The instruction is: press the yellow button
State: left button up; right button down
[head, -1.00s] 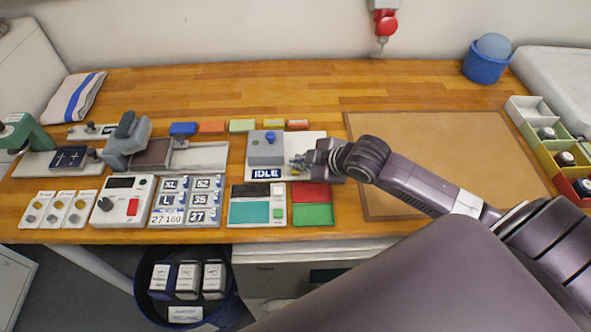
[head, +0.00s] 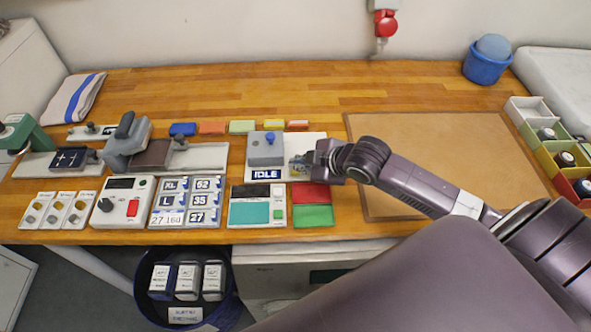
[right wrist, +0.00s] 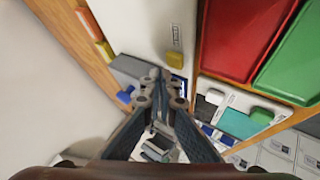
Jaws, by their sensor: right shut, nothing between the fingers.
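The yellow button (right wrist: 174,60) is a small block on a white plate in the right wrist view. The same white plate (head: 316,140) lies near the middle of the bench in the head view, where the button is hidden at my fingers. My right gripper (head: 294,163) is over the plate, right of the grey box with the blue knob. In the right wrist view my right gripper (right wrist: 156,78) is shut and empty. Its tips appear just beside the yellow button, and I cannot tell whether they touch. My left gripper is not in view.
A grey box (head: 258,157) with a blue knob (head: 270,137) and an IDLE sign (head: 266,174) stands left of my fingers. Red (head: 311,193) and green (head: 313,216) trays lie in front. A bare brown mat (head: 430,130) lies to the right.

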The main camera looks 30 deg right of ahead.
aim_at(297, 173)
jog(key=shift+f, duration=0.15)
jog(key=shift+f, duration=0.25)
jog(key=shift+f, duration=0.55)
dwell(0.8)
jog(key=shift+r, duration=0.15)
jog(key=shift+r+p, duration=0.8)
jog(key=shift+p, duration=0.25)
jog(key=shift+r, duration=0.1)
notch_tip(297, 173, up, 5)
jog(key=p, duration=0.5)
jog(key=shift+p, duration=0.35)
